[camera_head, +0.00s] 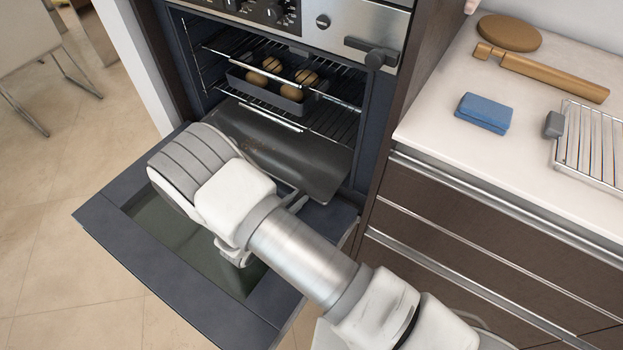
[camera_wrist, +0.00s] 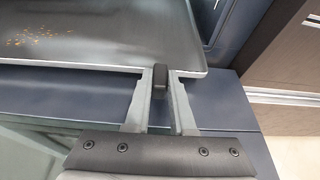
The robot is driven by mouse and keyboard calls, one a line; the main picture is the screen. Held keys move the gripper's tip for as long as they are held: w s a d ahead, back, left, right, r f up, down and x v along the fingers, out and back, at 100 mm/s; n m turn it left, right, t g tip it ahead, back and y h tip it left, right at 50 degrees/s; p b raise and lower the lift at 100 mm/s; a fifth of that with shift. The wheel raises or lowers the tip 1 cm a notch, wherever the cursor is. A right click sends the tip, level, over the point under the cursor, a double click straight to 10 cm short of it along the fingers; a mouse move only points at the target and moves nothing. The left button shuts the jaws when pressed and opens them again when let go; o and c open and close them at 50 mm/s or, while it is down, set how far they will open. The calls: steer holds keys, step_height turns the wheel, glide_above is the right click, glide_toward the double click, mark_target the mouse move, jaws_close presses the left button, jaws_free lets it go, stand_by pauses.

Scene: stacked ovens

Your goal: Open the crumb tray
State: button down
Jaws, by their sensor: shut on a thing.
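The crumb tray (camera_head: 318,165) is a wide, dark grey sheet at the bottom of the oven, partly out over the lowered door. It also shows in the wrist view (camera_wrist: 100,38), with orange-brown crumbs on its surface. My gripper (camera_wrist: 162,78) is shut at the tray's front edge, with a small dark block between its fingertips. I cannot tell whether that block is part of the tray or a finger pad. The oven door (camera_head: 105,228) is open and lies flat below the tray.
Above the tray, a rack holds a dark pan (camera_head: 262,88) with several round brown items. Open floor is at left.

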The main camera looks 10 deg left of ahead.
steer(key=s, duration=0.2)
steer(key=s+a, duration=0.1)
steer(key=s, duration=0.1)
steer(key=s+a, duration=0.1)
steer(key=s, duration=0.2)
steer(key=shift+s+a, duration=0.1)
steer(key=shift+a, duration=0.15)
steer(key=c, duration=0.8)
jaws_free()
steer(key=shift+o, duration=0.2)
steer(key=p+v, duration=0.2)
steer(key=v, duration=1.5)
steer(key=shift+s, duration=0.15)
steer(key=shift+a+r, duration=0.1)
